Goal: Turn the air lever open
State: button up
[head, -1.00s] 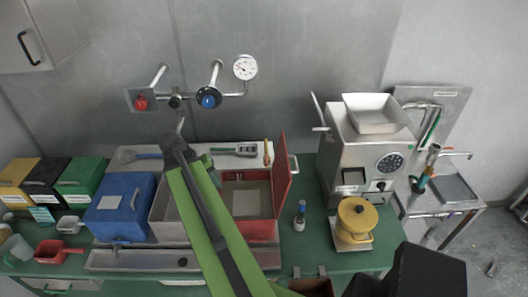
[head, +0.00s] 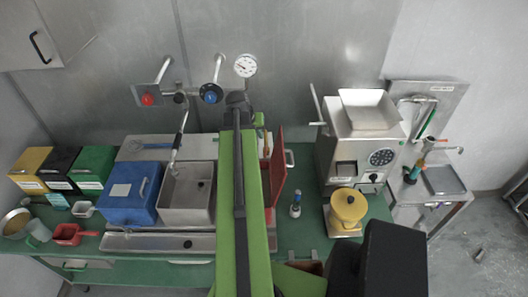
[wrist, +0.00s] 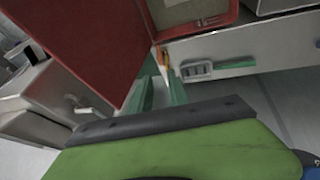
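On the back wall in the head view are a red knob (head: 147,99), a blue round knob (head: 211,93) on a pipe, and a pressure gauge (head: 245,66). No part is clearly recognisable as the air lever; it may be among these fittings or hidden behind my arm. My gripper (head: 237,99), at the dark far end of my green arm, is just below the gauge and right of the blue knob. Its fingers cannot be made out. In the wrist view my green arm part fills the bottom, and a bit of blue shows at the lower right edge.
A sink (head: 188,214) with a tap and a blue box (head: 118,207) stand left of my arm. A red open lid (head: 274,180) stands close on its right. The grinder (head: 337,152) with its tall handle and a yellow pot (head: 348,205) are further right.

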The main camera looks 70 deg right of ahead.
aim_at(266, 151)
jog(key=b+x, duration=1.2)
jog(key=x, duration=0.3)
jog(key=shift+f+b, duration=0.2)
jog(key=shift+b, duration=0.2)
jog(key=shift+s+d+f, duration=0.1)
jog(key=shift+d+f, duration=0.05)
jog(key=shift+f, duration=0.1)
jog(key=shift+r, duration=0.1)
grip_shut()
